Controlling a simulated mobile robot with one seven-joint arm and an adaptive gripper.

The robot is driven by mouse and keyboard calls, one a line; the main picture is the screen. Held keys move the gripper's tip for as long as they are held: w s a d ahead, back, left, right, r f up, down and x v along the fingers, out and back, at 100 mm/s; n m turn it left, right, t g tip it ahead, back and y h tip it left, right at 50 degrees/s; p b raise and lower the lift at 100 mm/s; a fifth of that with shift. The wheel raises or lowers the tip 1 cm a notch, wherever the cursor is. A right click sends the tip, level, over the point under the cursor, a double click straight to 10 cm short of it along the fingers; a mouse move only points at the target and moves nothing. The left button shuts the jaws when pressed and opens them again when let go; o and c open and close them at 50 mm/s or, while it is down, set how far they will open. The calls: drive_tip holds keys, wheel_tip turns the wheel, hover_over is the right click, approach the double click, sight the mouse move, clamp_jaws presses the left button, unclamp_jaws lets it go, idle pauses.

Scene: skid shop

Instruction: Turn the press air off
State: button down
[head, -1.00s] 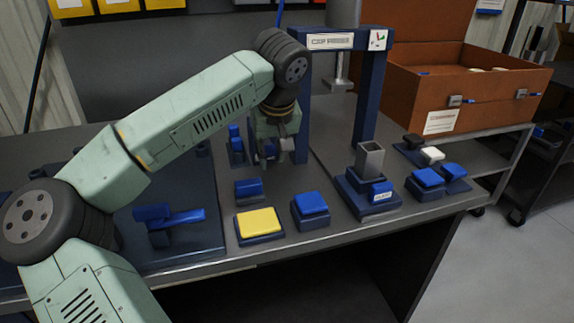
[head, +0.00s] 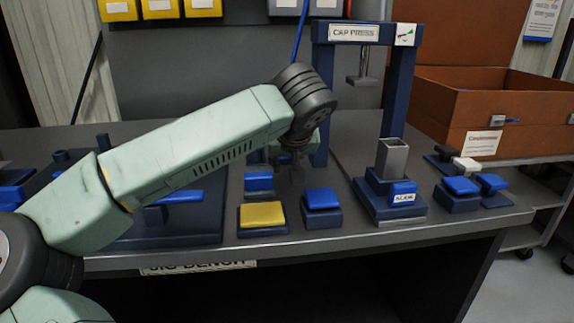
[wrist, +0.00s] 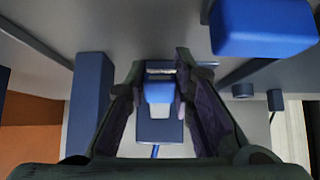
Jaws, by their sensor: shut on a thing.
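The cap press (head: 322,90) is a dark blue frame at the back of the bench, with a label and a small gauge-like sign. My gripper (head: 293,170) is low in front of its left post, pointing down. In the wrist view, my gripper's fingers (wrist: 160,75) are closed on a small blue handle (wrist: 158,92) above a dark blue base (wrist: 158,130). I cannot read any label on this handle. In the head view, my wrist and fingers hide most of it. A blue hose (head: 298,35) runs down behind my arm.
A yellow pad (head: 262,216) and several blue blocks, one of them (head: 322,198), stand along the front of the bench. A metal square tube (head: 393,158) stands on the press base. An orange-brown crate (head: 480,105) is at right.

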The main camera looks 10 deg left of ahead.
idle(0.4)
drive_tip(key=c, duration=1.4)
unclamp_jaws()
drive_tip(key=shift+o, duration=0.2)
drive_tip(key=v, duration=0.7)
drive_tip(key=shift+s+d+r, duration=0.1)
drive_tip(key=shift+s+r, duration=0.05)
